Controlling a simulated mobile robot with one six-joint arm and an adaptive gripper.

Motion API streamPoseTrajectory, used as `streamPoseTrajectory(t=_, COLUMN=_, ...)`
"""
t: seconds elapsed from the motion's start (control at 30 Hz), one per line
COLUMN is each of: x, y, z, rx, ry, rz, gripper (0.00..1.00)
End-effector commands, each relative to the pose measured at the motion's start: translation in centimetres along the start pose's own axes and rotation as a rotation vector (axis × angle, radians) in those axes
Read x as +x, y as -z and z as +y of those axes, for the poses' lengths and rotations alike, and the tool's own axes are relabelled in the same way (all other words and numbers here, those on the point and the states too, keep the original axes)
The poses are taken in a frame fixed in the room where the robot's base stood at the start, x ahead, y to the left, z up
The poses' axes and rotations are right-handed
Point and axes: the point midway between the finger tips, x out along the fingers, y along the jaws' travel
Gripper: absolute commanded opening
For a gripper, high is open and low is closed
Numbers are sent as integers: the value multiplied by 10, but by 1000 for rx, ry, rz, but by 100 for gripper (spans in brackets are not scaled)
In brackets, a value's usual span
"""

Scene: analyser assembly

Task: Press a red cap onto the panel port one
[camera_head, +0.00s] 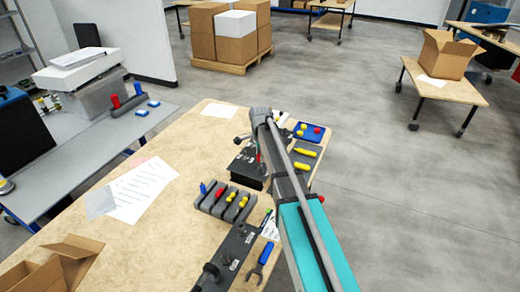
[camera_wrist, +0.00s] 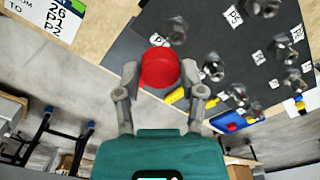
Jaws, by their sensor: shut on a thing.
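In the wrist view a round red cap (camera_wrist: 159,67) sits between the two fingertips of my gripper (camera_wrist: 160,82), which is shut on it. Beyond and to the right is a dark panel (camera_wrist: 200,40) with several metal ports and white labels, one reading P5. One port (camera_wrist: 176,30) is just above the cap in the picture, and another port (camera_wrist: 213,67) is to its right. I cannot tell whether the cap touches any port. In the head view the black panel box (camera_head: 247,170) stands on the table, partly hidden by my arm.
A blue tray (camera_head: 309,130) with yellow and red caps lies beyond my arm. A grey rack (camera_head: 225,202) with coloured handles and a blue-handled wrench (camera_head: 262,262) are nearer. An open cardboard box (camera_head: 55,265) is at lower left. The table's middle has papers and bare room.

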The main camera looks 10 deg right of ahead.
Motion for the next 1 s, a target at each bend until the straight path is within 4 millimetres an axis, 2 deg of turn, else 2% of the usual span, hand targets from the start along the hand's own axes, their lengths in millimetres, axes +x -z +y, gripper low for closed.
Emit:
streamPoseTrajectory(t=0.03, x=-3, y=3, z=-10, rx=0, ry=0, rz=0, gripper=33)
streamPoseTrajectory(t=0.2, x=-4, y=6, z=-20, rx=-1, ry=0, rz=0, gripper=33)
streamPoseTrajectory(t=0.7, x=-3, y=5, z=-21, rx=-2, ry=0, rz=0, gripper=33)
streamPoseTrajectory(t=1.0, x=6, y=4, z=-21, rx=-3, ry=0, rz=0, gripper=33)
